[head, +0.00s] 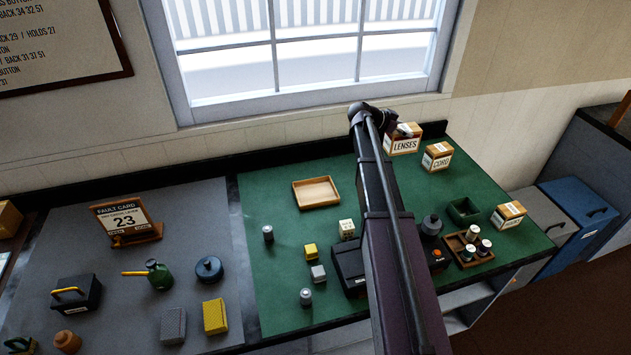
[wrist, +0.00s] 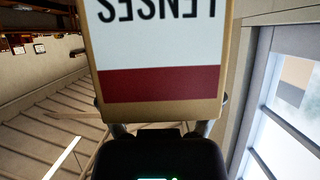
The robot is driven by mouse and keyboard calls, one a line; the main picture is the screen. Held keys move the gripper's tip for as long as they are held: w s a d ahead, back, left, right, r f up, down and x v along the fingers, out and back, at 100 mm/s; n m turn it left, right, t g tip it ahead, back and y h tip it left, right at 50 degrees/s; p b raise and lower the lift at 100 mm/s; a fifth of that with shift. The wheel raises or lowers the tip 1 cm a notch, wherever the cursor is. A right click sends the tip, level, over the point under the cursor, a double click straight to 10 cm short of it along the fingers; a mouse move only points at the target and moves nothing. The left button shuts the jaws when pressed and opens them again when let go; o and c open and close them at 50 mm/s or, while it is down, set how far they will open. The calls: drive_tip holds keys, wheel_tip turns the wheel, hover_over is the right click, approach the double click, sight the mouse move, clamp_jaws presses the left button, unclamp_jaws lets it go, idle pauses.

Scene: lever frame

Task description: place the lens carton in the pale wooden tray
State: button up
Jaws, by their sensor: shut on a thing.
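The lens carton (head: 403,144), brown with a white label reading LENSES, is at the back of the green bench top, near the window wall. It fills the middle of the wrist view (wrist: 158,88), with its label upside down and a dark red band. My gripper (head: 402,130) is shut on the carton, with a fingertip showing at each side of it in the wrist view. Whether the carton's underside touches the bench cannot be told. The pale wooden tray (head: 294,194) lies empty on the green top, to the left of my arm.
A CORD carton (head: 437,157) stands just right of the lens carton. A dark green open box (head: 464,210), a wooden rack of jars (head: 452,240) and another carton (head: 509,215) are further right. Small blocks (head: 311,251) stand in front of the tray.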

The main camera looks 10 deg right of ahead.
drive_tip(key=shift+r+p, duration=1.15)
drive_tip(key=shift+r, duration=0.6)
drive_tip(key=shift+a, duration=0.1)
